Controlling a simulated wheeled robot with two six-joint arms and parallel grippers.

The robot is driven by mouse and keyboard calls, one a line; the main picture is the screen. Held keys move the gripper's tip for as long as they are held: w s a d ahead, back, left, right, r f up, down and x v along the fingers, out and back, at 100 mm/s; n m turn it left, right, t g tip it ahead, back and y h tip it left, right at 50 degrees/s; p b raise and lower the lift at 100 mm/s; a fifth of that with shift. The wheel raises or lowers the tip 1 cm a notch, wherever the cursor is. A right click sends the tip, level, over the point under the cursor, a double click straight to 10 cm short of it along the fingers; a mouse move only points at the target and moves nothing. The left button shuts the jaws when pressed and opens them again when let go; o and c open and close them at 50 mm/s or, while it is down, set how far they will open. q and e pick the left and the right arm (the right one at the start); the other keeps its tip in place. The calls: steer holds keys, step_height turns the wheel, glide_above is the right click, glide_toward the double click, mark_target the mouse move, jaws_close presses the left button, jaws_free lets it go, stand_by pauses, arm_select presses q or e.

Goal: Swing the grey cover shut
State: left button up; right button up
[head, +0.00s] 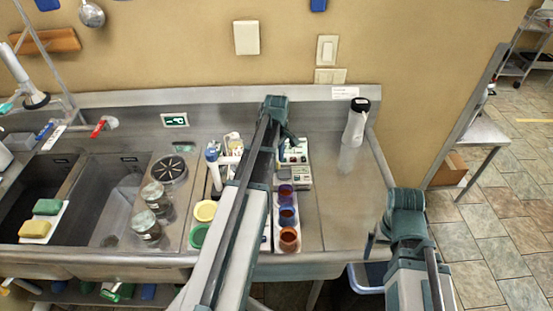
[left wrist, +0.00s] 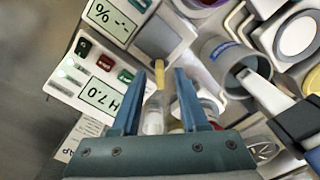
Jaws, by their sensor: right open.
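A white meter unit (head: 295,152) stands on the steel counter, partly hidden by my left arm. In the left wrist view, its two displays (left wrist: 103,92) face the camera. A pale grey square panel (left wrist: 165,32) beside them is probably the grey cover; its angle is unclear. My left gripper (head: 287,140) is above the unit. In the left wrist view its fingers (left wrist: 160,76) stand apart below the panel, with a yellow-tipped pale tube (left wrist: 153,118) showing in the gap. My right gripper (head: 372,240) is open at the counter's front right, away from the unit.
Yellow (head: 205,211) and green (head: 199,235) round items lie left of my arm. The counter's right part (head: 345,205) is clear.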

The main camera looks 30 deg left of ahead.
mark_target(277, 161)
arm_select(q)
step_height(277, 161, up, 14)
steer(key=p, duration=1.3)
steer(key=shift+p, duration=0.4)
steer(key=shift+f, duration=0.15)
steer(key=s+d+f+m+b, duration=0.4)
steer(key=s+d+m, duration=0.1)
steer(key=d, duration=0.5)
steer(key=s+d+f+m+b, duration=0.5)
steer(key=s+d+m, duration=0.1)
steer(key=d, duration=0.4)
steer(key=s+d+f+m+y+b, duration=0.1)
steer(key=s+d+f+m+b, duration=0.3)
steer(key=d+m, duration=0.4)
steer(key=shift+s+d+f+b, duration=0.2)
steer(key=shift+s+d, duration=0.2)
steer(key=shift+d, duration=0.15)
steer(key=shift+s+d+f+b, duration=0.1)
steer(key=shift+s+d+b, duration=0.05)
steer(key=shift+s+d, duration=0.35)
steer(key=shift+w, duration=0.15)
